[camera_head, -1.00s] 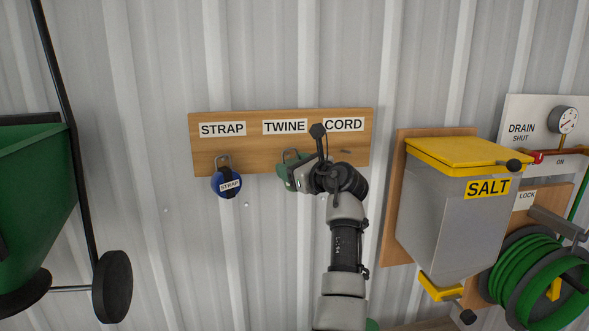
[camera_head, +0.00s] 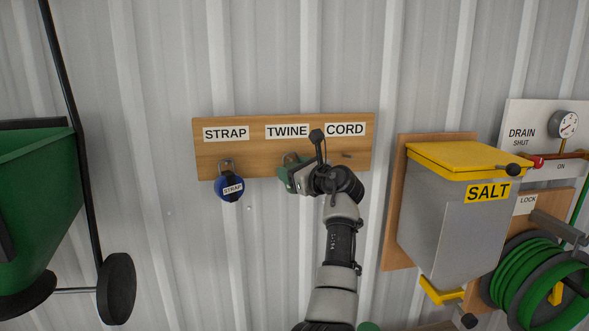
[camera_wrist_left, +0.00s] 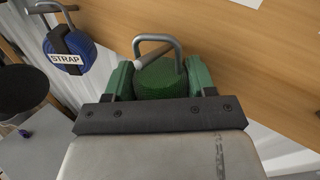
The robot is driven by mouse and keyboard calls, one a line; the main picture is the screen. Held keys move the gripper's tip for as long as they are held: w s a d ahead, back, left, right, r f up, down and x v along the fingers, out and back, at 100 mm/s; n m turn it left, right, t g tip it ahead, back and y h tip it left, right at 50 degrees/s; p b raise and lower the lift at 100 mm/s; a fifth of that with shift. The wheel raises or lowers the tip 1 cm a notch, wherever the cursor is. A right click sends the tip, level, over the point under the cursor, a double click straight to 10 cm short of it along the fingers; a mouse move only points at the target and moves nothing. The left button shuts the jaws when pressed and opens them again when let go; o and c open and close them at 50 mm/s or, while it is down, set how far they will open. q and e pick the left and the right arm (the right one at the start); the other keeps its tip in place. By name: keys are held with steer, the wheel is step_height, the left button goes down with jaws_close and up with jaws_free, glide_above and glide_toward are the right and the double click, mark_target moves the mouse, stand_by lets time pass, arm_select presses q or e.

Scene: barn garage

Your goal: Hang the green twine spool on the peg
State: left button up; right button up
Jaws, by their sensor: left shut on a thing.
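The green twine spool (camera_wrist_left: 160,78) is between the jaws of my left gripper (camera_wrist_left: 160,84), which is shut on it. In the head view the spool (camera_head: 284,174) is at the board's lower edge, below the TWINE label (camera_head: 287,131); my left gripper (camera_head: 295,178) partly hides it. The spool's grey metal loop (camera_wrist_left: 178,54) stands up from its top. A short pale peg (camera_wrist_left: 153,55) shows across the loop's opening and seems to run through it; I cannot tell whether they touch. My right gripper is in neither view.
The wooden board (camera_head: 203,160) also bears a blue strap spool (camera_head: 229,188) hanging left under STRAP. A bare peg (camera_head: 347,155) shows under CORD. At right are a metal SALT box (camera_head: 450,225) and a green hose reel (camera_head: 530,270); a green hopper (camera_head: 35,200) is at left.

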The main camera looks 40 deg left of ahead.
arm_select(q)
steer(key=shift+a+f, duration=0.1)
steer(key=shift+f, duration=0.3)
steer(key=o, duration=0.7)
steer(key=shift+o, duration=1.1)
steer(key=shift+s+r, duration=0.1)
steer(key=shift+o, duration=0.6)
steer(key=shift+s+r, duration=0.15)
steer(key=shift+s, duration=0.1)
steer(key=shift+w, duration=0.1)
steer(key=shift+r, duration=0.15)
